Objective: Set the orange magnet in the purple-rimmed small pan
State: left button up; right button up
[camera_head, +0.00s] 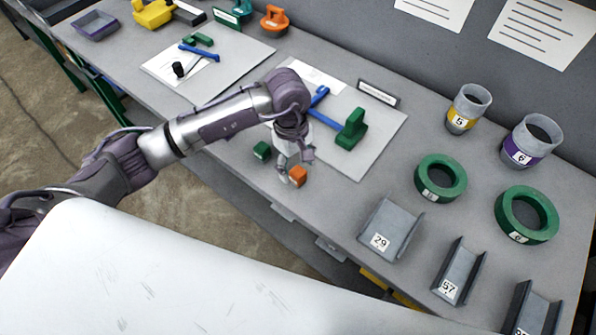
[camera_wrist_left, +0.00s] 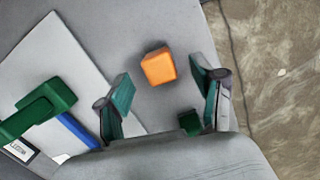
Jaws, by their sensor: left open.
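The orange magnet (camera_head: 298,176) is a small block on the grey bench near its front edge. It also shows in the left wrist view (camera_wrist_left: 158,67). My left gripper (camera_head: 288,164) is open, pointing down just above and beside the magnet. In the left wrist view the magnet appears between and slightly beyond the two spread fingertips, with nothing held. The purple-rimmed small pan (camera_head: 95,25) sits at the far left end of the bench and looks empty. My right gripper is not in view.
A small green block (camera_head: 262,150) lies close to my left gripper. A white board with a green-handled tool (camera_head: 352,129) is behind it. Green rings (camera_head: 440,178), grey channels (camera_head: 391,230) and cups (camera_head: 468,108) stand to the right. Another board (camera_head: 208,62) with tools lies toward the pan.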

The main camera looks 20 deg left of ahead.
pick_arm(q)
jog(key=shift+d+f, duration=0.2)
jog(key=shift+f, duration=1.25)
grip_shut()
jog(key=shift+r, duration=0.1)
